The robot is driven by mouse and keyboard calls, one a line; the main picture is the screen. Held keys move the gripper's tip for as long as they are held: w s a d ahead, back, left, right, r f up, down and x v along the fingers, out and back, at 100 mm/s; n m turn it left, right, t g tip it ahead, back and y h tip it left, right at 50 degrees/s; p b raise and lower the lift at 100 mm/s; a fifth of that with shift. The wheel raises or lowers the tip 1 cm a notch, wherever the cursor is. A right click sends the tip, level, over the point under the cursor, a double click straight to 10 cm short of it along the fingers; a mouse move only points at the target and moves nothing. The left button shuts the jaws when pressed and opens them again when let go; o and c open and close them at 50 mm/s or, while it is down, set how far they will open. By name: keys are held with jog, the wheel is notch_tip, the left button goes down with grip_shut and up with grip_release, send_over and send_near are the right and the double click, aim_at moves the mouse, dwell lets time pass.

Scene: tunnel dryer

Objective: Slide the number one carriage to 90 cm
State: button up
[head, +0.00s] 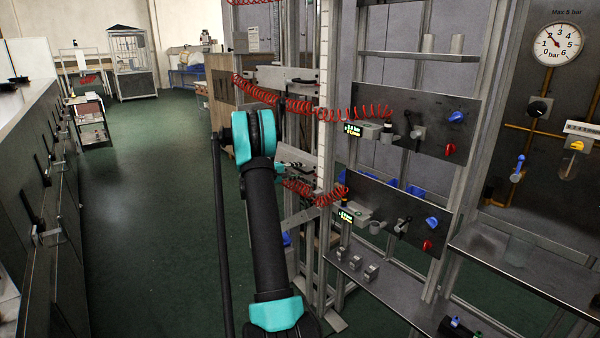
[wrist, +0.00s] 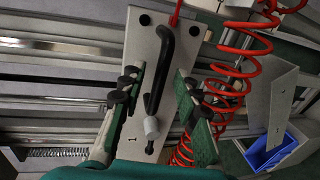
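In the wrist view a light grey carriage plate (wrist: 140,50) carries a black bar handle (wrist: 165,45) and a grey knob (wrist: 151,127). My gripper (wrist: 156,85) is open, one finger on each side of the handle, with gaps showing between fingers and handle. In the head view my arm covers the gripper. A light grey carriage (head: 285,77) sits on the upright frame there, with another plate (head: 296,155) lower down. A pale vertical scale strip (head: 323,75) stands beside them; its figures are unreadable.
Red coiled hoses (head: 345,113) hang between the carriages and the valve panels (head: 425,125) on the right; one loops close beside my gripper in the wrist view. A dark bench (head: 40,170) runs along the left. The green floor (head: 150,200) between is clear.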

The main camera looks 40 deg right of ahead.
jog(key=v, duration=1)
jog(key=shift+a, duration=0.35)
jog(key=shift+s, duration=0.1)
jog(key=s+a+f+t+y, duration=0.1)
jog(key=s+a+f+y, duration=0.2)
jog(key=s+a, duration=1)
jog(key=s+a+f+t+y, duration=0.1)
jog(key=s+a+f+y, duration=0.3)
jog(key=s+a, duration=0.9)
jog(key=s+a+f+m+t+y, duration=0.1)
jog(key=s+a+f+y, duration=0.2)
jog(key=s+a+y, duration=0.5)
jog(key=s+a, duration=0.5)
jog(key=shift+f+y, duration=0.2)
jog(key=shift+y, duration=0.1)
